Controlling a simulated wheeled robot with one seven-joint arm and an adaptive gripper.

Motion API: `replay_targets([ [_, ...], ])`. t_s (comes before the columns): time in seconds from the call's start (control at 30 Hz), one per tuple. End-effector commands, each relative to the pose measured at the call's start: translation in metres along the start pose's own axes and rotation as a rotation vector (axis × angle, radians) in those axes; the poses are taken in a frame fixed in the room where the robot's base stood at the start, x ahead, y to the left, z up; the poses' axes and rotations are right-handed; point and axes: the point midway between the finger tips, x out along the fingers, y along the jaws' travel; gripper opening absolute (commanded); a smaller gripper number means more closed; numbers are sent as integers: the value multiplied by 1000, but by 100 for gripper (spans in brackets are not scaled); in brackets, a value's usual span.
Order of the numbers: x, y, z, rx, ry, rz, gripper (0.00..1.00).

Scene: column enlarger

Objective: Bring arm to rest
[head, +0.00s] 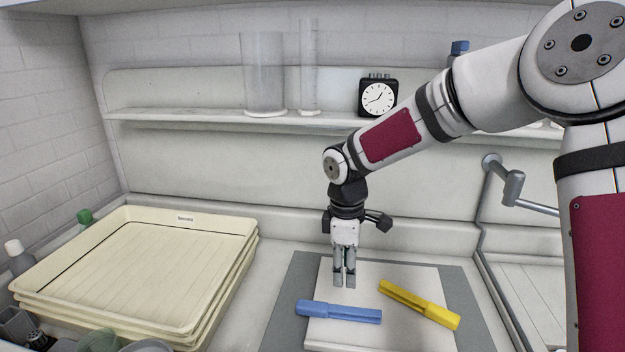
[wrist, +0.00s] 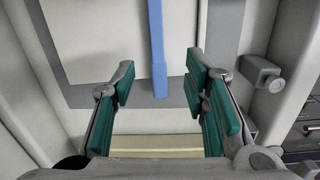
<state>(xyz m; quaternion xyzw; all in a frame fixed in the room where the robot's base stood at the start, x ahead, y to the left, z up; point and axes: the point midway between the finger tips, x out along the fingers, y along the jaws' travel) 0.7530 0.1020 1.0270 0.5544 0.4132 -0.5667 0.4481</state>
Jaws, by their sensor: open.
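My arm reaches in from the right in the head view, bent at the elbow, and its hand points straight down. My gripper (head: 344,282) hangs over the back part of a white board (head: 345,270). In the wrist view its two green-padded fingers (wrist: 160,88) stand apart, with nothing between the tips. Blue tongs (head: 339,312) lie on the board just in front of the gripper; they also show in the wrist view (wrist: 157,45), beyond the fingertips. Yellow tongs (head: 420,305) lie slanted to the right, partly off the board.
Stacked cream trays (head: 130,275) stand at the left. A shelf (head: 200,122) behind holds a clear beaker (head: 264,75), a tall cylinder (head: 310,70) and a black clock (head: 378,97). A grey tap (head: 514,188) stands by the sink at right. Bottles and cups crowd the left edge.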

Motion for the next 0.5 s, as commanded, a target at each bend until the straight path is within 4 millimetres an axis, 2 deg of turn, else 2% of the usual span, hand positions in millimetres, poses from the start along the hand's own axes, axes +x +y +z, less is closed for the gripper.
replay_targets([
  [0.03,-13,-6,9,32,-20,24,41],
  [0.2,-53,-33,45,207,-73,94,41],
  [0.5,-115,-94,106,569,-61,213,41],
])
